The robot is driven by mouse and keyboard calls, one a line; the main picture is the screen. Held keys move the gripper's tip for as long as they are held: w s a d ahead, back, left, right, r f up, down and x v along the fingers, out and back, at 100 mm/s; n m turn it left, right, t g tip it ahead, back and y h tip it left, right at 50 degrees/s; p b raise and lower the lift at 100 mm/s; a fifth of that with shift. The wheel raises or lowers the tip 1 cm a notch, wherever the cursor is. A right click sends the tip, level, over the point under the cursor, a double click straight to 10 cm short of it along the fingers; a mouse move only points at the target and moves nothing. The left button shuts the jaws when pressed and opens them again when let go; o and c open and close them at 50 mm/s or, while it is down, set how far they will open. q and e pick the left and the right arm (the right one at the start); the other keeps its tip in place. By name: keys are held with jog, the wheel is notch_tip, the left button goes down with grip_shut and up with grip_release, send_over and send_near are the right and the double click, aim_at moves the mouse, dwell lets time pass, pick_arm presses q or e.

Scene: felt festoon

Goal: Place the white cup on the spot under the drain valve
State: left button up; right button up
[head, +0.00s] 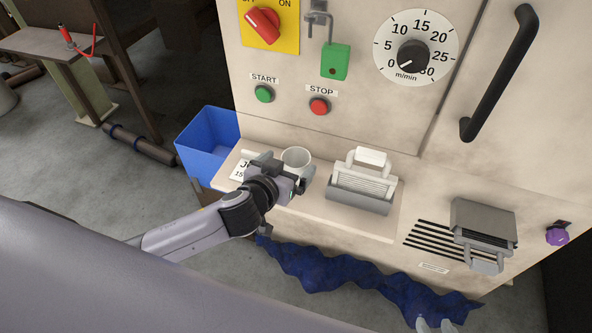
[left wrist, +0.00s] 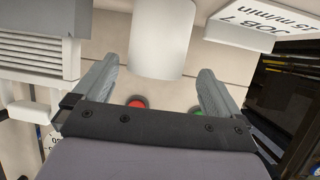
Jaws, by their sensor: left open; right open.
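The white cup (head: 296,157) stands upright on the pale shelf (head: 352,223) of the machine. My left gripper (head: 283,172) is open at the near side of the cup. In the left wrist view the cup (left wrist: 162,40) appears ahead, between the lines of the two open fingers (left wrist: 157,85); I cannot tell whether they touch it.
A job card (head: 240,170) stands left of the cup, and a grey holder (head: 358,198) with a white handled piece stands right. A blue bin (head: 206,143) is further left. Blue cloth (head: 345,272) hangs below the shelf. A grey hooded box (head: 484,226) and purple knob (head: 557,236) are at right.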

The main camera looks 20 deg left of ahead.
aim_at(302, 155)
pick_arm(q)
jog(key=shift+d+x, duration=0.15)
jog(key=shift+x, duration=1.3)
jog(key=shift+d+x, duration=0.1)
jog(key=shift+x, duration=1.35)
jog(key=c, duration=1.1)
jog(key=shift+c, duration=0.2)
